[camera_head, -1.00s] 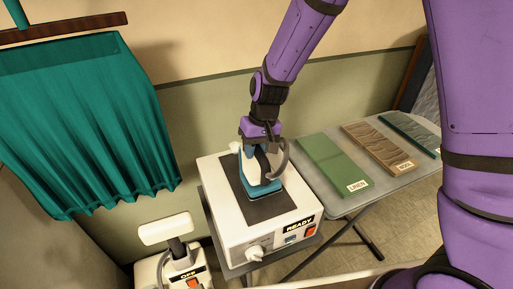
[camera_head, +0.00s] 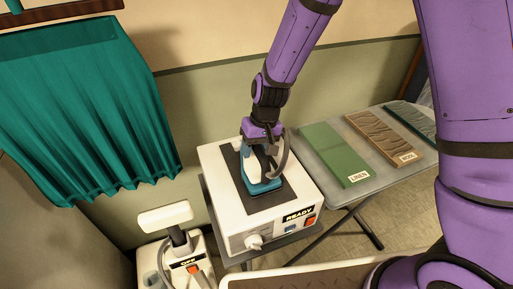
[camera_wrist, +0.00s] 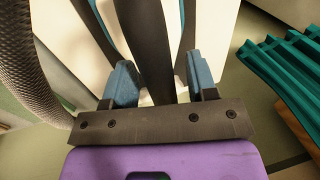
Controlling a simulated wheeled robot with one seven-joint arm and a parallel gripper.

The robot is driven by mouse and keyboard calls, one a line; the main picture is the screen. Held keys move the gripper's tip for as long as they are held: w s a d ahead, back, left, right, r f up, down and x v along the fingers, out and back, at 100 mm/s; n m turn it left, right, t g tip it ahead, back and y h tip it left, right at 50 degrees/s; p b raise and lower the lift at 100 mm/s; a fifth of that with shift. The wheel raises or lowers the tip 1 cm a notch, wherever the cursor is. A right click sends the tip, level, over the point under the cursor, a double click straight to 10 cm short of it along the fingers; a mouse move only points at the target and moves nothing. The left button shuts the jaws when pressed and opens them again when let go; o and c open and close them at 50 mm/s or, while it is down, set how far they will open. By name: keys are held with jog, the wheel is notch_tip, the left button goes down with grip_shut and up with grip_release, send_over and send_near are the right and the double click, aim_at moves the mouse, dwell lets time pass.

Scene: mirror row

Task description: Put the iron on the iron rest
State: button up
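The iron (camera_head: 264,185), blue at the base with a white body, stands on the dark pad of the iron rest (camera_head: 216,160), a white box with a READY label. A grey curved cord (camera_head: 285,155) shows at the iron's right side. My gripper (camera_head: 262,144) is right above the iron, reaching down to its handle. In the wrist view, the blue finger pads of my gripper (camera_wrist: 160,82) stand on both sides of the dark handle (camera_wrist: 150,45), with narrow gaps showing. The fingers look open around the handle. My gripper hides part of the iron in the head view.
A grey board (camera_head: 390,172) at the right carries a green LINEN panel (camera_head: 335,153), a brown WOOL panel (camera_head: 384,137) and a dark teal panel (camera_head: 415,122). A white device marked OFF (camera_head: 205,272) stands at the front left. A teal curtain (camera_head: 90,120) hangs at the left.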

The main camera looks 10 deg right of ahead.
jog(key=s+d+r+t, duration=0.1)
jog(key=d+r, duration=0.4)
jog(key=r, duration=0.5)
jog(key=s+d+r+t, duration=0.15)
jog(key=d+r, duration=0.35)
jog(key=r, duration=0.6)
jog(key=s+d+r+m+t+h, duration=0.1)
jog(key=s+d+r, duration=0.4)
jog(key=s+d, duration=0.2)
jog(key=s+d+r+m+t+h, duration=0.1)
jog(key=s+d+r+m+t, duration=0.1)
jog(key=s+d+r, duration=0.3)
jog(key=s+d, duration=0.3)
jog(key=s, duration=0.4)
jog(key=shift+w, duration=0.1)
dwell(1.0)
